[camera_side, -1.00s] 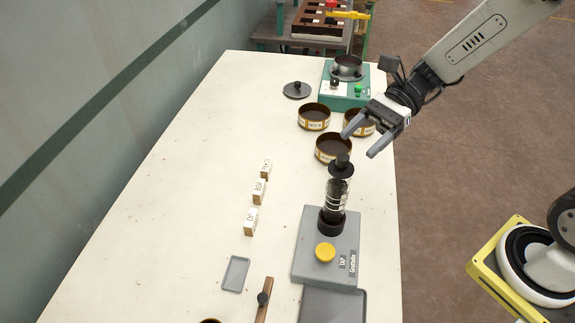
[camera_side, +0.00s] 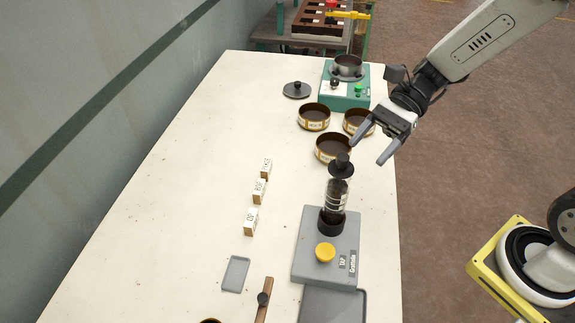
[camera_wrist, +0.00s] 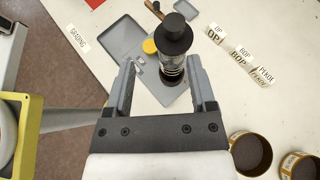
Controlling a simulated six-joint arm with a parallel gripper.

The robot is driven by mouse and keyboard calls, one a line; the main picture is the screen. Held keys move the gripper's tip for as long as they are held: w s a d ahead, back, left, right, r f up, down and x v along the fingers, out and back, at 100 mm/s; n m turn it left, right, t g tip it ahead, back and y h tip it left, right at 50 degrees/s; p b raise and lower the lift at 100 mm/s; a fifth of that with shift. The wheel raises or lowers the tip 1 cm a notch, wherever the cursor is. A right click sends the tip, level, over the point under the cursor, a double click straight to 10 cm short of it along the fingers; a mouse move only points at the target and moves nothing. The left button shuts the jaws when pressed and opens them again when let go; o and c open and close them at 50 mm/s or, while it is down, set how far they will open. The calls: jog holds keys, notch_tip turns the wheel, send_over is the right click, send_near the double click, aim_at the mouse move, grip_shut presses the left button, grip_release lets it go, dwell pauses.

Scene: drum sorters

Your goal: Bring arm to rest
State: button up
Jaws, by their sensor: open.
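My gripper (camera_side: 372,148) is open and empty. In the side view it hangs in the air near the right edge of the white table (camera_side: 180,180), just right of the dark-lidded glass cylinder (camera_side: 337,197). The cylinder stands upright on a grey device with a yellow button (camera_side: 325,252). In the wrist view my gripper (camera_wrist: 165,75) has its two fingers spread wide. The cylinder's dark lid (camera_wrist: 174,35) shows beyond and between the fingertips, and I see no contact.
Several round brown-and-gold pans (camera_side: 333,148) lie below and left of my gripper. A teal machine (camera_side: 345,90) stands at the back beside a dark lid (camera_side: 297,90). Small label blocks (camera_side: 259,190) stand mid-table. A yellow-edged base (camera_side: 490,270) is at the right. The table's left part is clear.

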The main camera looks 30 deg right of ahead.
jog(key=s+d+f+n+t+h, duration=0.1)
jog(key=d+f+n+t+h, duration=0.1)
jog(key=d+n+h, duration=0.3)
jog(key=s+d+f+n+t+h, duration=0.1)
jog(key=d+f+n+h, duration=0.3)
jog(key=n+h, duration=0.3)
jog(key=n, duration=0.4)
jog(key=shift+s+d+f+t, duration=0.15)
jog(key=shift+d+f+t, duration=0.2)
jog(key=shift+t, duration=0.05)
